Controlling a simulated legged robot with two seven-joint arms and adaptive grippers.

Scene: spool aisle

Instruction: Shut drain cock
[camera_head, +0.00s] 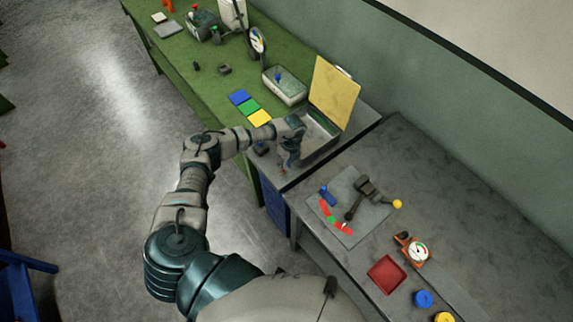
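My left gripper (289,160) points down over the front edge of the grey bench, just left of an open box (322,125) with a raised yellow lid (334,92). Its fingers are small and dark, so I cannot tell whether they are open or shut. A small red bit (281,170) shows at its fingertips; I cannot tell what it belongs to. I cannot make out the drain cock for certain. A small dark fitting (261,149) sits left of the gripper. My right gripper is not in view.
A grey plate (349,227) with a dark lever, yellow knob (397,204) and red-green scale lies on the nearer bench. Blue, green and yellow cards (249,105) lie on the green bench.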

